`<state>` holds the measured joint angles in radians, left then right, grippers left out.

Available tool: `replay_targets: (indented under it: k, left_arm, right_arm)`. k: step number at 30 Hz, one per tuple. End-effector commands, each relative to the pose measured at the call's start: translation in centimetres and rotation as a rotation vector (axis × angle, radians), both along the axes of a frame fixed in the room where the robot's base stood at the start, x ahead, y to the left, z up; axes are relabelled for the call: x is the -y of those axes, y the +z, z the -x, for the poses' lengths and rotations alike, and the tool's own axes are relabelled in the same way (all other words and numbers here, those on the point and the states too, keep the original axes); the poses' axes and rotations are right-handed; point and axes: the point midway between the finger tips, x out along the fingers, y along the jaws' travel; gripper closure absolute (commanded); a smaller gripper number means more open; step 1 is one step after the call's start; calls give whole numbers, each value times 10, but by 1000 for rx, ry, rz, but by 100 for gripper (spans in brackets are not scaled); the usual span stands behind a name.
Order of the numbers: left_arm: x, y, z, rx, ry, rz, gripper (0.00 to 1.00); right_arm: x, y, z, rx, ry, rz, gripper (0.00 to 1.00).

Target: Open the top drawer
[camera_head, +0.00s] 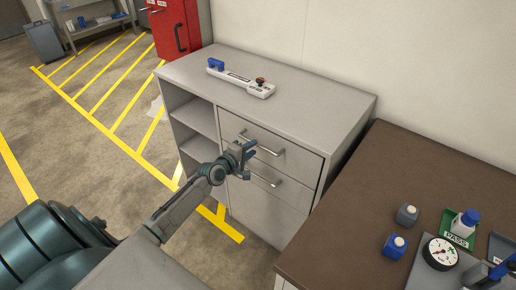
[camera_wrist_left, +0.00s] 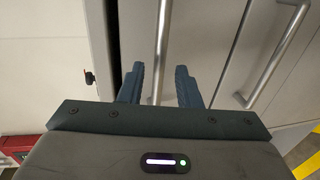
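The grey cabinet (camera_head: 300,85) has a top drawer (camera_head: 300,158) with a bar handle (camera_head: 262,143). Its front looks flush, so the drawer appears closed. A lower handle (camera_head: 265,179) sits below it. My left gripper (camera_head: 247,152) is at the left part of the top handle. In the left wrist view my left gripper (camera_wrist_left: 160,85) is open, and the top handle (camera_wrist_left: 161,40) runs between its two fingers. I cannot tell whether the fingers touch it. The lower handle (camera_wrist_left: 278,55) shows to the right there. My right gripper is not identifiable in view.
Open shelves (camera_head: 195,115) are left of the drawers. A brown table (camera_head: 350,215) with a gauge (camera_head: 440,253) and small bottles stands close on the right. Floor is free at left.

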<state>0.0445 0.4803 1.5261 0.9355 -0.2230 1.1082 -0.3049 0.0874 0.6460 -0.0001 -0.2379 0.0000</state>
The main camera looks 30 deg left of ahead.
Motion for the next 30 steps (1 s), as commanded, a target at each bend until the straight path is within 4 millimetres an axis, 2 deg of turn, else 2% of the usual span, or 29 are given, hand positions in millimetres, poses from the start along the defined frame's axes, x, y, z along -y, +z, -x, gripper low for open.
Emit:
replay_targets:
  k: [3, 9, 20, 25, 30]
  left_arm:
    - [2, -6, -20, 2, 1, 2, 69]
    - [3, -9, -40, -1, 1, -1, 69]
    - [4, -9, -45, -1, 0, -2, 69]
    - [3, -9, -44, -1, 0, -2, 99]
    - [3, -9, -44, -1, 1, -2, 100]
  right_arm:
    - [-3, -7, -8, 11, 0, -3, 41]
    - [-10, -12, -7, 4, -3, -10, 41]
    - [-11, -12, -4, 0, -4, -11, 41]
    - [-7, -12, -4, 2, -2, -7, 41]
    - [-3, -12, -5, 2, -1, -3, 41]
